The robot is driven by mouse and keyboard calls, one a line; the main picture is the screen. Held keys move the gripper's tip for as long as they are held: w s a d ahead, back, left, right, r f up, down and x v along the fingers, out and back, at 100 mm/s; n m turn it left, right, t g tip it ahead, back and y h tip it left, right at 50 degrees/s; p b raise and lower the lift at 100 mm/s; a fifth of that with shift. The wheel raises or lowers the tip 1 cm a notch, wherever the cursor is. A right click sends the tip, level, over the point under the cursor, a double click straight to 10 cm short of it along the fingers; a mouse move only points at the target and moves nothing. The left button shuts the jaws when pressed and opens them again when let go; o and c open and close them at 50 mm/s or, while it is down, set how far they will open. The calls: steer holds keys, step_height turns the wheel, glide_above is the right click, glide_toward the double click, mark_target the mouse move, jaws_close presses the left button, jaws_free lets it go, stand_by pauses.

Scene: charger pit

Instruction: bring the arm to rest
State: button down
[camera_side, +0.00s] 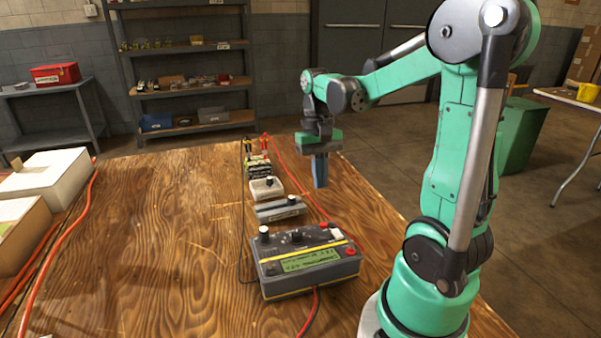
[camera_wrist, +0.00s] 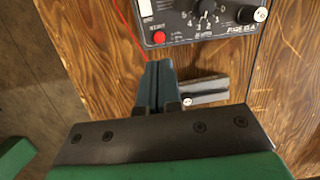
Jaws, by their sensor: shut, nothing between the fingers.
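My gripper (camera_side: 319,184) points straight down above the wooden table (camera_side: 170,230), to the right of the row of devices. Its blue-grey fingers are together with nothing between them. In the wrist view the closed fingers (camera_wrist: 157,68) point toward the control box, and their tips appear near its lower edge. The gap between the fingertips and the table is hard to judge. My arm is bent at the elbow, with the forearm reaching left.
A grey control box (camera_side: 303,262) with display, knobs and red button stands near the front. Behind it are a low grey block (camera_side: 279,209) and a white knobbed box (camera_side: 266,188). Red and black cables run alongside. White boxes (camera_side: 45,173) stand at left. The table's left-middle is clear.

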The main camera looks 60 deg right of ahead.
steer(key=w+a+r+n+t, duration=0.1)
steer(key=a+n+t, duration=0.3)
steer(key=a, duration=0.4)
steer(key=w+a+r+n+t+h, duration=0.1)
steer(key=w+a+n+t, duration=0.2)
steer(key=a+n+t, duration=0.2)
steer(key=a, duration=0.3)
steer(key=shift+w+h, duration=0.3)
stand_by(0.3)
